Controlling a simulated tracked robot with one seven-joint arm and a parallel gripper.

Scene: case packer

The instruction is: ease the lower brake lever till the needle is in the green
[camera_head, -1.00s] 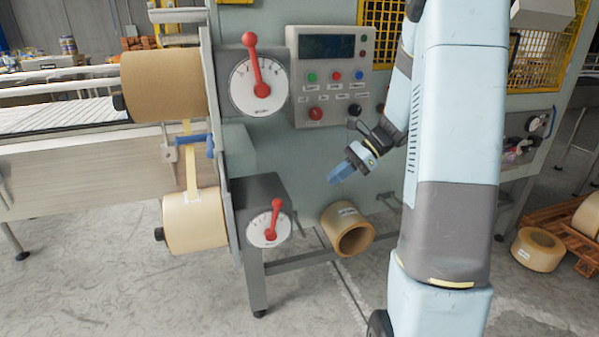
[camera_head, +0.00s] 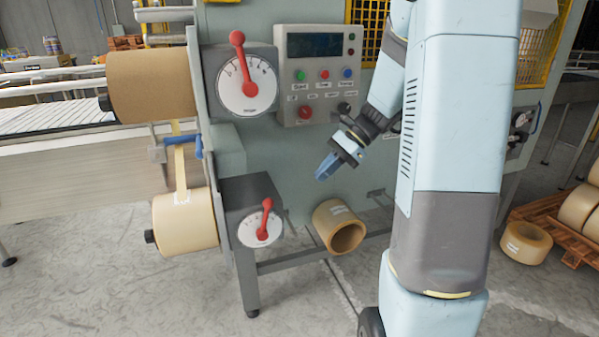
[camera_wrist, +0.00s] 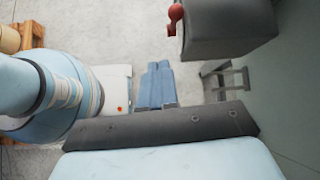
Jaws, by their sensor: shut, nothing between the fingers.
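The lower brake lever (camera_head: 266,218) is a small red handle on a white dial (camera_head: 252,232), fixed to the front of a dark grey box at the lower left of the machine. It points up and slightly right. The dial's marks and any green band are too small to read. My gripper (camera_head: 321,178) is shut and empty, with blue fingers, up and to the right of the lever and apart from it. In the wrist view the gripper (camera_wrist: 155,70) points away from me, and a red knob of a lever (camera_wrist: 176,12) shows on a grey box at upper right.
A larger upper lever (camera_head: 241,65) with its own dial sits above. The button panel (camera_head: 312,90) is to its right. A tape roll (camera_head: 335,212) sits low beneath my gripper. Tape rolls lie on a pallet (camera_head: 560,235) at right. Open floor lies in front.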

